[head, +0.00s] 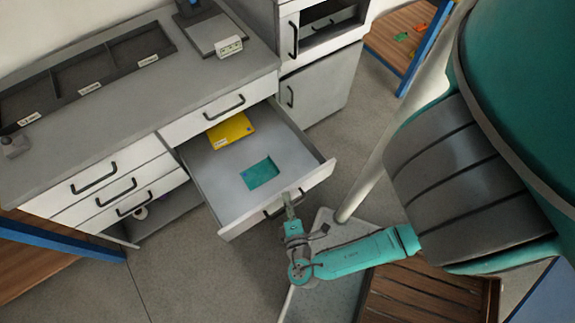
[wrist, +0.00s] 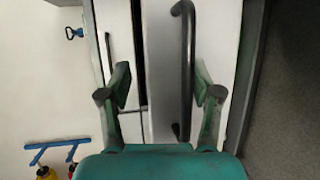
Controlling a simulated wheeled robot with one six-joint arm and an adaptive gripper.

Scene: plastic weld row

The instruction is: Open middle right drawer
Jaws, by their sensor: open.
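The middle right drawer (head: 225,170) is pulled well out from the grey-topped cabinet, below a shut top drawer (head: 215,115). A yellow item (head: 231,129) and a teal item (head: 261,173) lie flat inside it. My gripper (head: 289,203) is at the open drawer's front, by its dark handle (head: 272,211). In the wrist view my gripper (wrist: 161,78) is open, with its two fingers apart and the dark handle (wrist: 187,60) between them, nearer the right finger. Whether a finger touches the handle cannot be told.
A left stack of drawers (head: 117,190) is shut. A grey cabinet (head: 318,88) stands behind to the right. A wooden slatted pallet (head: 425,300) lies near my arm at the lower right. Grey floor (head: 190,265) is clear left of the open drawer.

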